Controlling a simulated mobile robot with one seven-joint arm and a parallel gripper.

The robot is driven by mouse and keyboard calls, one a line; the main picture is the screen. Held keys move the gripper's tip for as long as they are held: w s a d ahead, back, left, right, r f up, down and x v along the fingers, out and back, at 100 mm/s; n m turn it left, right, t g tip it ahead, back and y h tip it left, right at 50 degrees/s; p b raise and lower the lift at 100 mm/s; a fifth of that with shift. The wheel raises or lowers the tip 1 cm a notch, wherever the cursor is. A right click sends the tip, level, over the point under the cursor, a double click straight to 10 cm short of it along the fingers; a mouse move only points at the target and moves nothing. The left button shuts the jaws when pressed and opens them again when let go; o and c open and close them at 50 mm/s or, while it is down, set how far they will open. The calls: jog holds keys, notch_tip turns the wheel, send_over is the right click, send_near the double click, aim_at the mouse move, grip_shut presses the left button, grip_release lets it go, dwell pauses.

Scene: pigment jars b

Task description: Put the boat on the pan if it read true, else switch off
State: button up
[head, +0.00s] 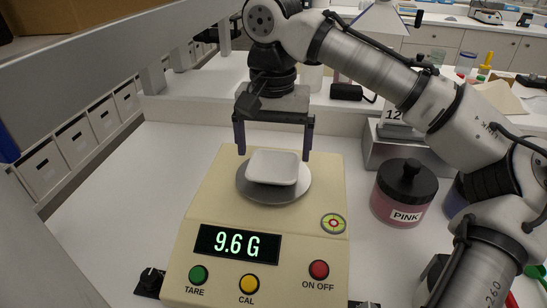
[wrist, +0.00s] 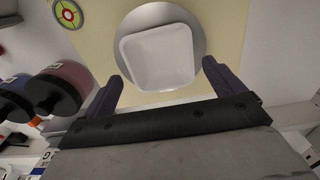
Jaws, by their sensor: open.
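The white square weighing boat (head: 273,167) sits on the round grey pan (head: 246,190) of the cream balance (head: 205,206). In the wrist view the boat (wrist: 157,58) looks empty, with the pan rim (wrist: 140,14) around it. The balance display (head: 238,244) reads 9.6 G in green. Its front has a green TARE button (head: 198,275), a yellow CAL button (head: 248,284) and a red ON OFF button (head: 319,269). My gripper (head: 273,155) is open and empty at the boat's far side, fingers apart to its left and right. The wrist view shows both fingers (wrist: 162,76) apart, not closed on the boat.
A dark-lidded PINK jar (head: 402,194) stands right of the balance, with another jar partly hidden behind my arm. A grey box with a 12 sign (head: 393,132) is behind it. A grey shelf frame runs along the left. White bench is free left of the balance.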

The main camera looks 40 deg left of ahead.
aim_at(273, 173)
notch_tip(273, 173, up, 9)
jog(key=shift+f, duration=0.2)
dwell(0.6)
